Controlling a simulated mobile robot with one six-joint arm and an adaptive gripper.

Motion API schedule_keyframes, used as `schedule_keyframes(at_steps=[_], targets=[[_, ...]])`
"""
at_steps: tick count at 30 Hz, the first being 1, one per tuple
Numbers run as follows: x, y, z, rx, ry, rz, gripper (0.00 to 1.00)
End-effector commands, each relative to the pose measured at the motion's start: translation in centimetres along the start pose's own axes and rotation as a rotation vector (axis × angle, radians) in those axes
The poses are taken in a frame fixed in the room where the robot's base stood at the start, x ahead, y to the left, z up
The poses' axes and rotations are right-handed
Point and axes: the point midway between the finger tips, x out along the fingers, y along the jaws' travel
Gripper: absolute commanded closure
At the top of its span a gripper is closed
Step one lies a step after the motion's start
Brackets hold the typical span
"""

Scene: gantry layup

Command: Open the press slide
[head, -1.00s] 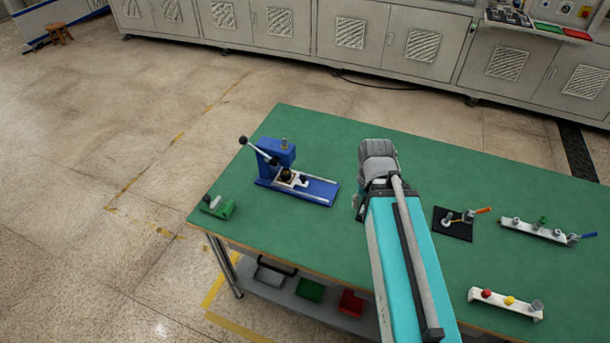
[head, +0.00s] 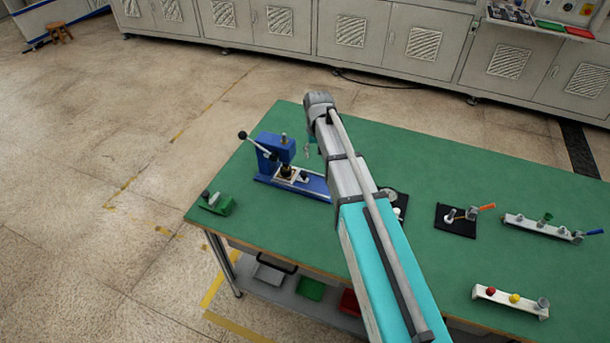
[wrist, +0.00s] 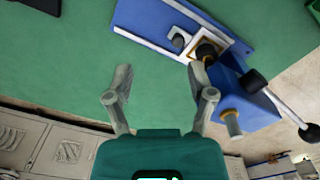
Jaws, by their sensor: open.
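The blue press (head: 278,150) stands on the green table, left of my arm in the head view. It has a black-knobbed lever and an upright column with a brass-coloured pin. Its pale slide (head: 290,178) sits on the base rails under the press head. My gripper (wrist: 160,75) is open and empty. In the wrist view its right finger overlaps the press edge; I cannot tell whether they touch.
A small green device (head: 216,203) sits near the table's left corner. A black plate (head: 456,221) with an orange-handled lever, a rail with a blue handle (head: 540,227) and a button bar (head: 510,300) lie to the right. The table's back middle is clear.

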Motion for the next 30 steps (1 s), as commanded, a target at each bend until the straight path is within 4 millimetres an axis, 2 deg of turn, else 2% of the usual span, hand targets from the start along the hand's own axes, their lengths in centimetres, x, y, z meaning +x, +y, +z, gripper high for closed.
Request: schedule_keyframes(at_steps=[1, 3, 7, 22, 30], targets=[[0.4, -0.9, -2.2, -0.011, 0.0, 0.0, 0.29], [0.5, -1.9, -3.6, -0.023, 0.0, 0.0, 0.29], [0.7, -2.9, -5.0, -0.035, 0.0, 0.0, 0.29], [0.7, -3.1, -5.2, -0.037, 0.0, 0.0, 0.29], [1.7, -3.1, -5.2, -0.037, 0.0, 0.0, 0.29]])
